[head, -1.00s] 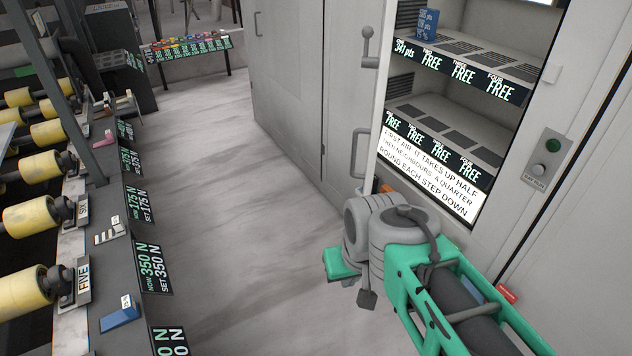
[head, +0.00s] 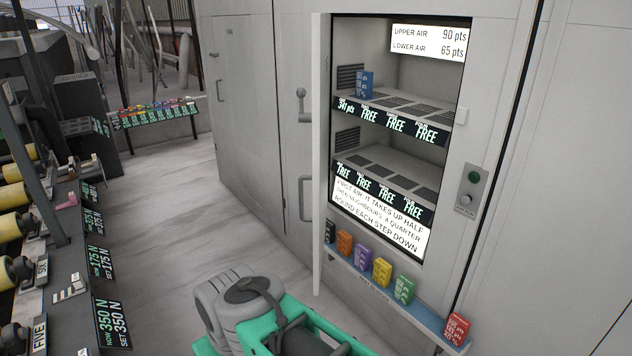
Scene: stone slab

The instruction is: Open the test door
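No label in view names a test door. A narrow pale door panel (head: 321,150) stands out from the left side of the cabinet opening, seen nearly edge-on. It appears swung open. A grey lever with a round knob (head: 301,105) and a D-shaped pull handle (head: 305,199) show along its left side. The shelves inside are exposed, and a blue box (head: 365,84) stands on the upper shelf. My green and grey arm is at the bottom, apart from the panel. My gripper's fingertips cannot be seen.
A narrow ledge (head: 440,332) below the opening holds several coloured boxes. A button plate (head: 470,190) is right of the opening. A roller bench with displays (head: 112,310) runs along the left. The floor (head: 165,235) between bench and cabinets is clear.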

